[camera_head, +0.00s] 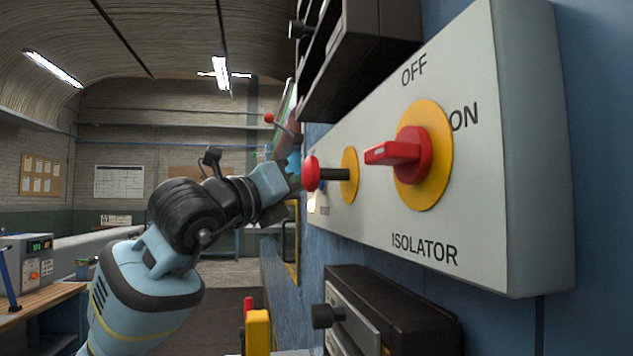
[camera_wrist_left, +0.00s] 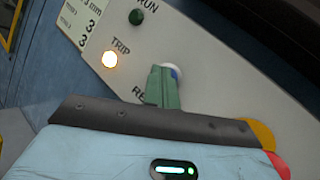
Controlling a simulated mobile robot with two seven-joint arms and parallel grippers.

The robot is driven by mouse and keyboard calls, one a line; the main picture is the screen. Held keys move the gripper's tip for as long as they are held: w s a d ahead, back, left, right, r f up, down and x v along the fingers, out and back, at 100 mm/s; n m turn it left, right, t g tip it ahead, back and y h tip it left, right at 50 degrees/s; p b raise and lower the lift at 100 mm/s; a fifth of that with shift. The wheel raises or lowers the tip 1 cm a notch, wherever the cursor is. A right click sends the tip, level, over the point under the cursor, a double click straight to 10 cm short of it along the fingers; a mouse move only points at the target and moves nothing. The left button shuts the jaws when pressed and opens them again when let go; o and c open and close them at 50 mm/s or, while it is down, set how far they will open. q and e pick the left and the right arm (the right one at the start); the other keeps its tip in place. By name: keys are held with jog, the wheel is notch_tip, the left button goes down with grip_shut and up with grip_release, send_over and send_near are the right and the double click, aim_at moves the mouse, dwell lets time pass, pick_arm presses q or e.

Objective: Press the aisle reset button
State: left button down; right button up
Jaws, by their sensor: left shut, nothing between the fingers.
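The aisle reset button shows in the left wrist view as a round blue and white button (camera_wrist_left: 174,71) on a pale panel, above partly covered lettering starting "RE". My left gripper (camera_wrist_left: 163,84) is shut, with its green fingers empty. The fingertips overlap the button's left side; I cannot tell whether they touch it. In the head view my left gripper (camera_head: 296,183) is at the panel's far end, behind the red mushroom knob (camera_head: 312,173), which hides most of the button. My right gripper is not in view.
The lit TRIP lamp (camera_wrist_left: 110,60) and dark green RUN lamp (camera_wrist_left: 136,17) are near the button. The red isolator handle (camera_head: 396,152) on its yellow disc projects from the panel (camera_head: 510,180). Dark boxes sit above and below. A workbench (camera_head: 45,295) stands at left.

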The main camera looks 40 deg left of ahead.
pick_arm(q)
jog(key=shift+w+d, duration=0.15)
dwell(0.4)
jog(key=shift+s+a, duration=0.6)
jog(key=shift+s, duration=0.1)
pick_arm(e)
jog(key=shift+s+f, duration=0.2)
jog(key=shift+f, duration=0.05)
pick_arm(q)
jog(key=shift+s+a+b, duration=0.4)
jog(key=shift+s+a, duration=0.4)
jog(key=shift+s, duration=0.2)
jog(key=shift+s+a+b, duration=0.35)
jog(key=shift+s+a, duration=0.4)
jog(key=shift+s, duration=0.25)
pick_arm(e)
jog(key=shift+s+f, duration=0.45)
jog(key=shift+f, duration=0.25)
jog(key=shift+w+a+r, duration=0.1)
